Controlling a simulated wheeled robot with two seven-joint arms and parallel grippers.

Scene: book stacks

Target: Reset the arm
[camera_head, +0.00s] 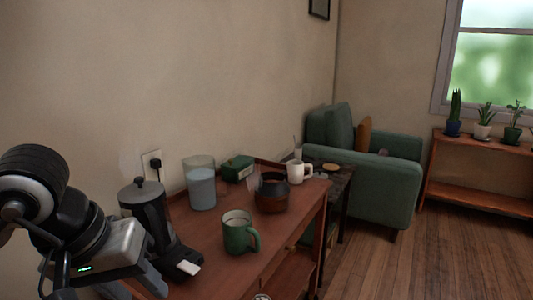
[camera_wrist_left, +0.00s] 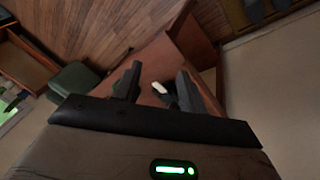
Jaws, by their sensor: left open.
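My left arm comes in from the left in the head view, with its gripper body low beside the near end of the wooden table (camera_head: 215,262). In the left wrist view my left gripper (camera_wrist_left: 157,86) is open, its two dark fingers apart. A small white-ended dark item (camera_head: 188,268) shows near it in the head view. A white piece (camera_wrist_left: 160,88) is seen between the fingers in the wrist view, with no clear sign of contact. My right gripper is in neither view.
On the table stand a dark lidded pot (camera_head: 148,212), a glass pitcher (camera_head: 201,188), a green box (camera_head: 237,168), a green mug (camera_head: 238,235), a dark round pot (camera_head: 271,195) and a white mug (camera_head: 297,173). A green armchair (camera_head: 385,175) stands behind; open wooden floor (camera_head: 430,255) lies right.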

